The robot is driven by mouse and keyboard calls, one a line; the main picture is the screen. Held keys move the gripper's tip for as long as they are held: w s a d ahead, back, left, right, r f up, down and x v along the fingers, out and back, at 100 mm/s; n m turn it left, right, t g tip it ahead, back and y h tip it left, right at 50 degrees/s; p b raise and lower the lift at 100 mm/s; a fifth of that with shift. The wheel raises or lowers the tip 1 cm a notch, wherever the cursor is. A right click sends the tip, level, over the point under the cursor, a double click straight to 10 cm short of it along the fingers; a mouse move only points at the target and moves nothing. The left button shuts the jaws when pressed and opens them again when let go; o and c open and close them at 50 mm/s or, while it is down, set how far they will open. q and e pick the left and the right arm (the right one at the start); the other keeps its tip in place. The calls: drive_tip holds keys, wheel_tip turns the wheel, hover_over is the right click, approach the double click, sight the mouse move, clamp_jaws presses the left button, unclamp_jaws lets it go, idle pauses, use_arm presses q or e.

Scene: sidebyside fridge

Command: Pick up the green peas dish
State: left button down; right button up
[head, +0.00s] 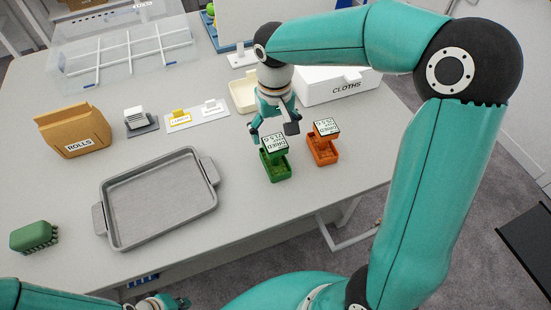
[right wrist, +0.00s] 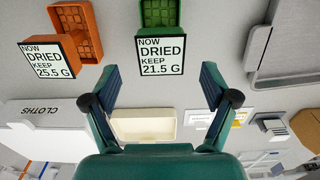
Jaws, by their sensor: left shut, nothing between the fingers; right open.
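A small green dish (head: 278,172) stands near the front right part of the table, with a white label card on it. In the right wrist view the green dish (right wrist: 160,14) shows at the top, and its card reads "NOW DRIED KEEP 21.5 G". I cannot tell what lies inside it. My right gripper (head: 275,128) is open and empty, just behind and above the dish; its fingers (right wrist: 155,90) are spread to either side of the card's line. My left gripper (head: 172,302) is shut and empty at the bottom edge of the head view.
An orange dish (head: 322,151) with a similar card stands close to the right of the green one. A grey tray (head: 112,236) lies to the left. A cream tray (head: 240,93) and a white CLOTHS box (head: 345,92) stand behind my right gripper.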

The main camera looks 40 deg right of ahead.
sight(275, 142)
drive_tip(key=shift+s+a+f+p, duration=0.1)
drive_tip(key=shift+f+p, duration=0.2)
drive_tip(key=shift+f, duration=1.05)
drive_tip(key=shift+s+f+p, duration=0.1)
drive_tip(key=shift+f+p, duration=0.15)
drive_tip(key=shift+f, duration=1.1)
drive_tip(key=shift+c, duration=0.3)
clamp_jaws()
